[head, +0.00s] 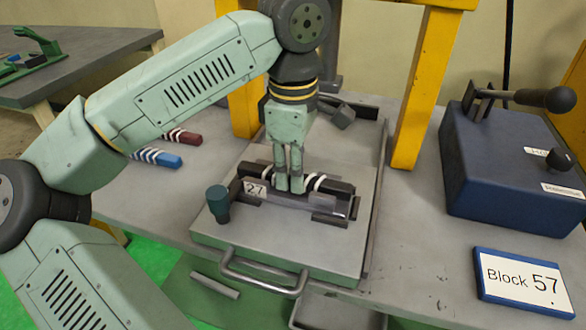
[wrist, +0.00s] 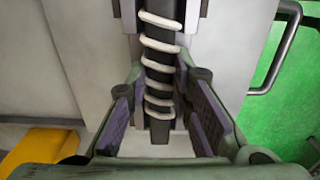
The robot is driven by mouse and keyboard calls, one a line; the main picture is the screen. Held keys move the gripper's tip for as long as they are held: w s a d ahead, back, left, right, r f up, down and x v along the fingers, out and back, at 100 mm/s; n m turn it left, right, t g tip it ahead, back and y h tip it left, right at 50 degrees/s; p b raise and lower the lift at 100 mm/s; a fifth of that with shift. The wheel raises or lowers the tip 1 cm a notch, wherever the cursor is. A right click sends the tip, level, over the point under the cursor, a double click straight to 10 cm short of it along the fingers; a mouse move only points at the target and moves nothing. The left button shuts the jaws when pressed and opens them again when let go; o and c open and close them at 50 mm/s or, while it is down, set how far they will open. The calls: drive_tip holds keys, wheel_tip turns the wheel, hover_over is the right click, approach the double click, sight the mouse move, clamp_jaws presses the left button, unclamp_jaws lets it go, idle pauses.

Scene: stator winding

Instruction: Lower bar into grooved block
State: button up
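The dark bar with white windings (wrist: 160,72) runs lengthwise between my fingers in the wrist view. In the head view its white windings (head: 319,183) show on both sides of my fingers. It sits at the grooved block (head: 292,200), which carries a "27" label; how deep it sits in the groove is hard to tell. My gripper (head: 289,187) points down over the middle of the block. In the wrist view the gripper (wrist: 161,82) straddles the bar, with gaps between its pads and the bar, so it looks open. My fingers hide the bar's middle in the head view.
The block rests on a grey plate (head: 240,250) with a metal handle (head: 264,280). A dark green knob (head: 218,202) stands left of it. Yellow posts (head: 418,90) rise behind. Blue and red bars (head: 157,158) lie left.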

drive_tip(key=o, duration=0.5)
drive_tip(key=shift+o, duration=0.4)
drive_tip(key=o, duration=0.3)
drive_tip(key=shift+o, duration=0.2)
drive_tip(key=shift+r, duration=0.15)
wheel_tip(320, 180, up, 9)
drive_tip(key=p, duration=0.6)
